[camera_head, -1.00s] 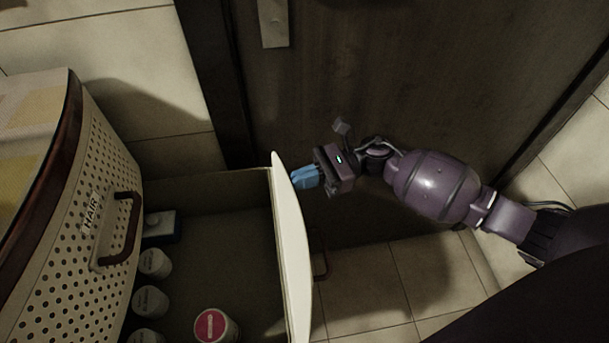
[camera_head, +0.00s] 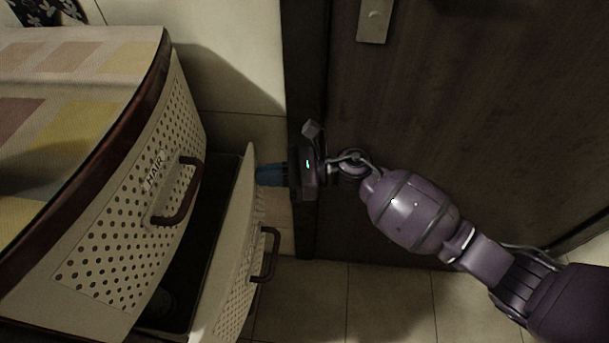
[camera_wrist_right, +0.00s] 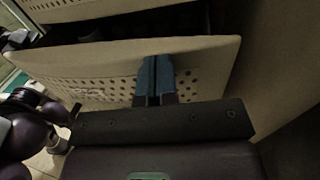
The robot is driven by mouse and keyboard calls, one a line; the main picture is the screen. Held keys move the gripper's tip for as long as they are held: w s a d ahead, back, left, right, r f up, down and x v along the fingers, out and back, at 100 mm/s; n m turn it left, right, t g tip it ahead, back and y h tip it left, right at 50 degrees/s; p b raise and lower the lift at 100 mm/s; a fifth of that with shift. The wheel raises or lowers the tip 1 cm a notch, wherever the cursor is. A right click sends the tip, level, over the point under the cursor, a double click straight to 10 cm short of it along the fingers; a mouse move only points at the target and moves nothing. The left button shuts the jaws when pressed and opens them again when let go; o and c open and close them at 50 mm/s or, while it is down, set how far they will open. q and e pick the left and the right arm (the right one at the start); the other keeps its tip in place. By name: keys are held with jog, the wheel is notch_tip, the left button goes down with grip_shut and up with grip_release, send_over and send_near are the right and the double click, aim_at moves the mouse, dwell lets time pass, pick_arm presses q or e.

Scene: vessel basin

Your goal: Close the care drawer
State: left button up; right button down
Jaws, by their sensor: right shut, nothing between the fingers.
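The open drawer (camera_head: 232,262) is the one below the drawer labelled HAIR (camera_head: 135,215); its own label is not readable. It stands out partway to the right, with a dark gap into its inside and a brown handle (camera_head: 266,256) on its perforated cream front. My right gripper (camera_head: 262,175) is shut and empty. Its blue fingertips are at the drawer front's far upper end and seem to touch it. In the right wrist view the fingers (camera_wrist_right: 154,76) lie against the drawer front (camera_wrist_right: 100,60), near its top edge. My left gripper is out of view.
The cabinet top (camera_head: 75,110) carries a patchwork cloth. The HAIR drawer is shut. A dark door (camera_head: 460,110) stands behind my right arm, with its frame close to the gripper. Tiled floor (camera_head: 370,305) is free at the right of the drawer.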

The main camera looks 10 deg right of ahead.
aim_at(241, 172)
jog(key=shift+w+a, duration=0.25)
jog(key=shift+a, duration=0.65)
jog(key=shift+w+a, duration=0.25)
jog(key=shift+a, duration=0.65)
jog(key=shift+w+a, duration=0.25)
jog(key=shift+a, duration=0.65)
jog(key=shift+d, duration=0.25)
jog(key=s+d, duration=0.1)
jog(key=d, duration=1.2)
jog(key=shift+d, duration=0.25)
